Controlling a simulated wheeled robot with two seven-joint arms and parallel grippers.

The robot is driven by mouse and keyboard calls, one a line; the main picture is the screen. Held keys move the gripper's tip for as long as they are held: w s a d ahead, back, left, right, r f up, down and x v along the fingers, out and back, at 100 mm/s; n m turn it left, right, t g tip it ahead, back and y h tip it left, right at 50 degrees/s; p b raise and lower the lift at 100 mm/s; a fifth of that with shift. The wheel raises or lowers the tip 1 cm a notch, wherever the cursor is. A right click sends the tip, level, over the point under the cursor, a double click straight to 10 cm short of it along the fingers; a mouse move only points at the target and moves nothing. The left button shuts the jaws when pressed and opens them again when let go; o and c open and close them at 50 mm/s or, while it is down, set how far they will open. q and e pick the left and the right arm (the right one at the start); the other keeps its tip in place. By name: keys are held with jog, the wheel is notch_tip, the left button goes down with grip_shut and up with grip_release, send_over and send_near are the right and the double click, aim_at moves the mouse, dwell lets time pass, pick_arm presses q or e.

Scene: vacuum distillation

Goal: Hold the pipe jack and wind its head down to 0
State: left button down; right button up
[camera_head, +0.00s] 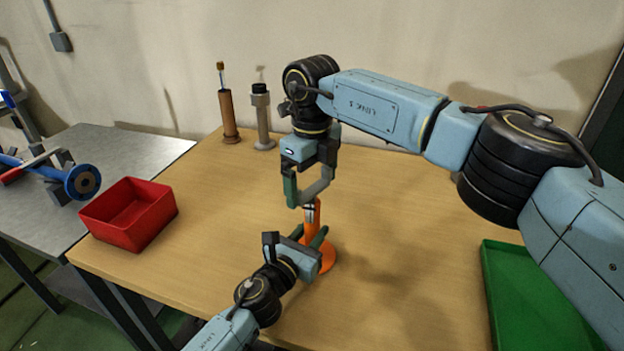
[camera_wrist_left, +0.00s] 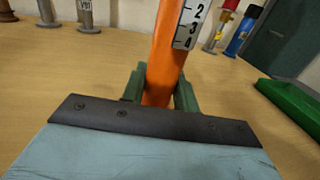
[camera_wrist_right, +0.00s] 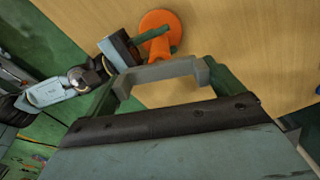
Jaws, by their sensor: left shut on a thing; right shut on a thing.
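The orange pipe jack (camera_head: 325,258) stands upright on the wooden table on a round base. Its grey U-shaped head (camera_head: 320,190) is above the body; the head also shows in the right wrist view (camera_wrist_right: 160,72). My left gripper (camera_head: 312,240) is shut on the orange body from the near side. In the left wrist view the orange tube (camera_wrist_left: 168,60) sits between its green fingers, beside a white scale (camera_wrist_left: 191,24) showing 2, 3 and 4. The pointer is not readable. My right gripper (camera_head: 306,188) is above, shut on the grey head.
A red bin (camera_head: 130,215) is at the table's left edge. Brown (camera_head: 229,115) and grey (camera_head: 262,118) posts stand at the back. A green tray (camera_head: 530,300) lies at the right. A blue flanged pipe (camera_head: 82,182) is on the left metal table. Wood around the jack is clear.

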aim_at(312, 189)
pick_arm(q)
jog(key=shift+s+a+f, duration=0.1)
jog(key=shift+f, duration=0.3)
pick_arm(e)
jog(key=m, duration=0.6)
jog(key=shift+r+m, duration=0.3)
jog(key=m, duration=0.6)
jog(key=shift+w, duration=0.1)
jog(key=o, duration=0.6)
jog(key=shift+o, duration=0.3)
jog(key=shift+f, duration=0.1)
pick_arm(q)
jog(key=shift+r, duration=0.1)
pick_arm(e)
notch_tip(312, 189, up, 12)
